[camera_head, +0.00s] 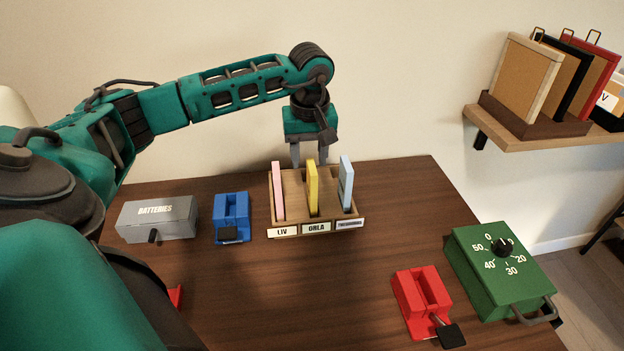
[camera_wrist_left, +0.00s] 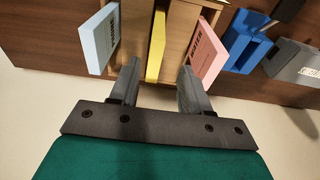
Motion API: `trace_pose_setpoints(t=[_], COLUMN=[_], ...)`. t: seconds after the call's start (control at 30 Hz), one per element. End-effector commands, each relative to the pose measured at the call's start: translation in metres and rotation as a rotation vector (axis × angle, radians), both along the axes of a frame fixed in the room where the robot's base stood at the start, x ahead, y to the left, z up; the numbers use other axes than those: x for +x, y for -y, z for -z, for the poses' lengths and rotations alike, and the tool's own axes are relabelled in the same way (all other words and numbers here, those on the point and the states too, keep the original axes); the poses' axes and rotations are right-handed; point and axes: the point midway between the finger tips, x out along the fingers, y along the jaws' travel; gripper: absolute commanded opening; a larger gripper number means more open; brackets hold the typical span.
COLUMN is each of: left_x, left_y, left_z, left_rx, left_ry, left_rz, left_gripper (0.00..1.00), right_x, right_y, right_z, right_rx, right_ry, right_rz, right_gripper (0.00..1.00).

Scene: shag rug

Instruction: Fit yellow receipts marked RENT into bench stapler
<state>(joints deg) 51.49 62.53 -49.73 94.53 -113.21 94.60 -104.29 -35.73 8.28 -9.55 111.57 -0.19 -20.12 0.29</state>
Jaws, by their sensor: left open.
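A thin upright yellow pad (camera_head: 311,188) stands in the middle slot of a wooden holder (camera_head: 289,231), above the label ORLA. It also shows in the left wrist view (camera_wrist_left: 157,45); no RENT marking is readable on it. My left gripper (camera_head: 308,161) is open and empty, just behind and above the holder. In the left wrist view its fingers (camera_wrist_left: 159,68) are spread, with the yellow pad's near end between and beyond them. A blue device (camera_head: 231,214) stands left of the holder and a red one (camera_head: 421,297) at front right; I cannot tell which is the bench stapler.
A pink pad (camera_head: 278,190) and a light blue pad (camera_head: 346,184) flank the yellow one. A grey BATTERIES box (camera_head: 158,220) stands at left, a green dial box (camera_head: 500,270) at right. The front middle of the table (camera_head: 300,300) is clear. A wall shelf (camera_head: 560,135) holds boards.

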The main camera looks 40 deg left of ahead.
Motion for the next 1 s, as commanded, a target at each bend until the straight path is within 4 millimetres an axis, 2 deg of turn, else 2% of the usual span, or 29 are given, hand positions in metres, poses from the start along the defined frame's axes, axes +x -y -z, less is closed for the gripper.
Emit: trace_pose_setpoints(t=[0.1, 0.33, 0.6, 0.87, 1.0], left_x=[0.001, 0.003, 0.008, 0.009, 0.009], left_y=[-0.001, 0.0, 0.0, 0.0, 0.0], left_z=[0.014, 0.028, 0.066, 0.07, 0.07], left_rx=[-0.002, -0.003, -0.004, -0.003, -0.003], left_ry=[0.0, 0.0, -0.002, 0.002, 0.002], left_rz=[0.0, -0.001, -0.002, -0.001, -0.001], left_gripper=[0.47, 0.47, 0.47, 0.47, 0.33], right_x=[0.0, 0.001, 0.001, 0.002, 0.002], right_y=[0.0, 0.0, -0.001, -0.002, -0.003], right_z=[0.0, -0.001, -0.001, -0.002, -0.002], right_rx=[0.0, 0.002, 0.003, 0.006, 0.006], right_ry=[0.002, 0.005, 0.006, 0.008, 0.009], right_rz=[0.0, -0.001, -0.001, -0.004, -0.004], right_gripper=[0.43, 0.43, 0.43, 0.43, 0.43])
